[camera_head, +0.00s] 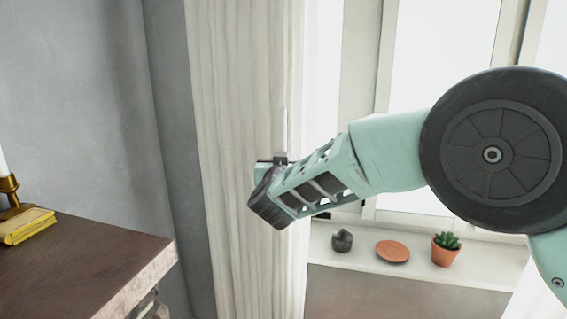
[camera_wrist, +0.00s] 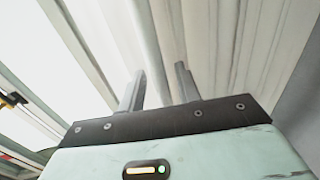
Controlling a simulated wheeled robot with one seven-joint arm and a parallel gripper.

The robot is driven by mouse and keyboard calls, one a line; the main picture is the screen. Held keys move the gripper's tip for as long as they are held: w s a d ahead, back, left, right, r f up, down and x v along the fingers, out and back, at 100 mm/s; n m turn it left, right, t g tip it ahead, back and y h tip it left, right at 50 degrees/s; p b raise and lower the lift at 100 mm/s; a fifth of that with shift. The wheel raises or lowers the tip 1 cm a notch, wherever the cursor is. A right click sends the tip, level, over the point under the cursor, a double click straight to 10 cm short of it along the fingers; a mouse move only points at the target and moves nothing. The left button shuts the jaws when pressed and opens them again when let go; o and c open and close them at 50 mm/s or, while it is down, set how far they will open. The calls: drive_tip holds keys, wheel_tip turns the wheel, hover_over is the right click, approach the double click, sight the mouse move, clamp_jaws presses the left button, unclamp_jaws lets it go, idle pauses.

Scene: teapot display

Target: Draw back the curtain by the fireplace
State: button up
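The curtain (camera_head: 235,90) is a pale, pleated, wood-toned cloth that hangs between the grey wall and the window in the head view. In the wrist view its pleats (camera_wrist: 235,45) fill the upper right. My gripper (camera_head: 281,155) is at the curtain's right, window-side edge. In the wrist view my gripper (camera_wrist: 160,88) has its two grey fingers clearly apart. A pale fold of the curtain shows in and beyond the gap between them. I cannot tell whether either finger touches the cloth.
The fireplace mantel (camera_head: 95,265) juts in at the lower left, with a yellow book (camera_head: 27,226) and a brass candlestick (camera_head: 9,190). The windowsill (camera_head: 460,270) holds a dark pot (camera_head: 341,241), a terracotta saucer (camera_head: 392,251) and a potted succulent (camera_head: 445,250), below my arm.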

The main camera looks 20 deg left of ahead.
drive_tip(key=shift+s, duration=0.1)
drive_tip(key=s+d+b, duration=0.3)
drive_tip(key=s+b, duration=0.2)
drive_tip(key=s, duration=1.2)
drive_tip(key=shift+d, duration=0.2)
